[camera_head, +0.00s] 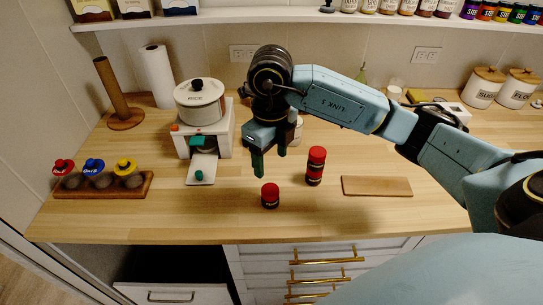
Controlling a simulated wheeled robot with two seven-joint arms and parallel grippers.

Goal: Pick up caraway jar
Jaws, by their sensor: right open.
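A small dark jar with a red lid (270,196) stands upright on the wooden counter near its front edge. To its right, what look like two more red-lidded jars (315,166) stand one on the other. The labels are too small to read, so I cannot tell which jar is caraway. My right gripper (270,160) points down above and behind the single jar, left of the stack. Its dark green fingers are apart with nothing seen between them. My left gripper is out of view.
A wooden board (377,186) lies right of the stack. A wooden rack (105,186) holds several colour-lidded jars at far left. Canisters (485,87) stand at back right. The front middle counter is mostly clear.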

